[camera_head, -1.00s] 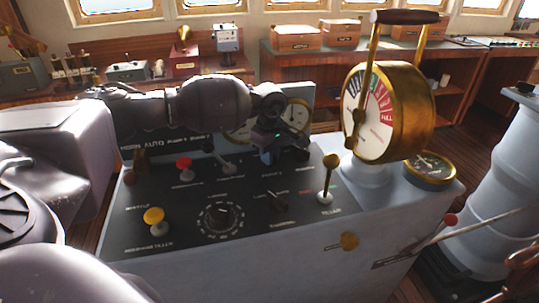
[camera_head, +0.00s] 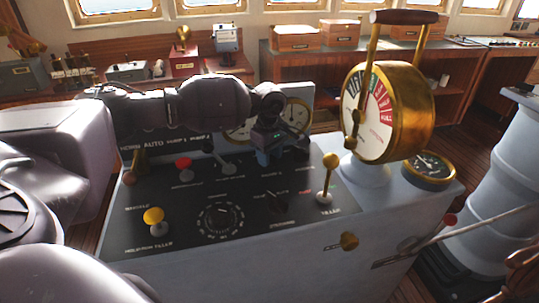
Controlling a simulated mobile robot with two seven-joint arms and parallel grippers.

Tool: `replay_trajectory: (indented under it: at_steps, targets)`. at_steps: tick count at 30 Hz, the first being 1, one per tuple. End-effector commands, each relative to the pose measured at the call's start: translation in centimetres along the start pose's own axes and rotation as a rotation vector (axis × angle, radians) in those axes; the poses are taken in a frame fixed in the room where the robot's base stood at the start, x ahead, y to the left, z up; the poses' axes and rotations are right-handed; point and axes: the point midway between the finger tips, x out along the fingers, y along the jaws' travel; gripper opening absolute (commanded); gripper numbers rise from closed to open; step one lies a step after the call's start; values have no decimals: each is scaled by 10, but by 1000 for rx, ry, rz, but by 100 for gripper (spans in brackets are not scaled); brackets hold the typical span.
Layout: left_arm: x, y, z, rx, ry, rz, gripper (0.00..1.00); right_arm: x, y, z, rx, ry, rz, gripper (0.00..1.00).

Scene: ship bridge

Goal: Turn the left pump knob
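The control panel (camera_head: 135,235) is a dark face on a grey console, with several levers and knobs. My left arm comes in from the left across the panel's back edge. My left gripper (camera_head: 278,152) points down over the back right part of the panel and hides what lies under it. Its finger opening is too dark and small to judge. A black knob (camera_head: 276,203) stands in front of the gripper, apart from it. My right gripper is out of view.
A brass telegraph (camera_head: 410,105) stands right of the gripper. A gauge (camera_head: 297,115) stands behind the gripper.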

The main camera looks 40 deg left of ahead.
Motion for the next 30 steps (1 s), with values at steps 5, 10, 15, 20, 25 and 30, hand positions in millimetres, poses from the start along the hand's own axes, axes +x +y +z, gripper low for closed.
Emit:
replay_trajectory:
  at_steps: [5, 10, 15, 20, 25, 30]
  targets:
    - [-20, 1, 0, 0, 0, 6, 39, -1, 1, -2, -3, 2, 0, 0]
    - [-51, 1, 0, 0, 1, 5, 39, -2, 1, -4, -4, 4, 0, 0]
    - [-81, 1, -1, -1, 1, 5, 39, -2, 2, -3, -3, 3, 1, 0]
    - [-99, 0, 0, -1, 0, 3, 39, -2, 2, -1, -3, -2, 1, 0]
    - [-107, 0, 0, -1, 0, 1, 39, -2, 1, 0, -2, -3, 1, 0]
    - [-107, 0, 0, -1, 0, 1, 39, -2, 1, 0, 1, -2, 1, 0]
